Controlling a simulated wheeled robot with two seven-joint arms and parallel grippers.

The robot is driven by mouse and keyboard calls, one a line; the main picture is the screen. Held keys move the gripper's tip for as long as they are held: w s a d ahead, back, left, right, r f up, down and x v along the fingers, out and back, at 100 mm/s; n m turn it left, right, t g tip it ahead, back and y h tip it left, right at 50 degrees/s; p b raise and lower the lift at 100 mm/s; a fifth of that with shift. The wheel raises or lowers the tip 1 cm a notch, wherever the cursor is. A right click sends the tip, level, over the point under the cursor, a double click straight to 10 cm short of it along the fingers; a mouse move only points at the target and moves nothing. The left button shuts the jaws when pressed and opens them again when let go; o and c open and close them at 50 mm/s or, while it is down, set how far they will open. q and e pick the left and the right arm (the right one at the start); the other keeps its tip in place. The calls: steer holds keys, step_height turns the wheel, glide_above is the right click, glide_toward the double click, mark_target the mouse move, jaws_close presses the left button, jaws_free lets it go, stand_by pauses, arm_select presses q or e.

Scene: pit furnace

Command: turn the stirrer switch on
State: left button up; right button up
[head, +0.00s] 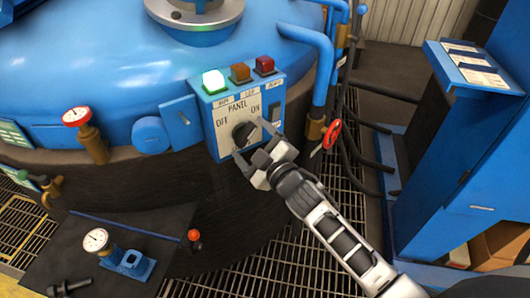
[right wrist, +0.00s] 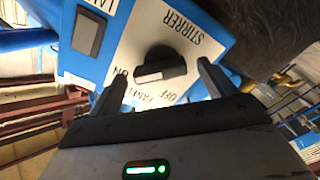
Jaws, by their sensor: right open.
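The stirrer switch is a black rotary knob (head: 243,133) on the white face of the blue control panel (head: 222,148), with OFF printed at its left and ON at its upper right. In the right wrist view the knob (right wrist: 160,64) bears a pale mark, beside the word STIRRER. I cannot tell surely which setting it points to. My right gripper (head: 252,142) is open at the panel's front, its fingers on either side of the knob in the wrist view (right wrist: 162,73). Contact with the knob is unclear. My left gripper is out of view.
A lit green lamp (head: 213,81), an amber lamp (head: 240,73) and a red lamp (head: 264,65) top the panel. A rocker switch (head: 274,112) is on its right side. A blue cabinet (head: 455,165) is further right.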

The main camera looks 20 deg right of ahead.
steer(key=b+v, duration=0.1)
steer(key=v, duration=1.4)
steer(key=shift+s, duration=0.3)
steer(key=s+a+f+m+g, duration=0.2)
steer(key=s+f+m+g, duration=0.1)
steer(key=f, duration=0.4)
steer(key=s+a+f+m+g, duration=0.3)
steer(key=s+f+m+g, duration=0.1)
steer(key=f, duration=0.3)
steer(key=shift+s+a+m+h, duration=0.3)
steer(key=shift+s+m, duration=0.2)
steer(key=shift+m, duration=0.4)
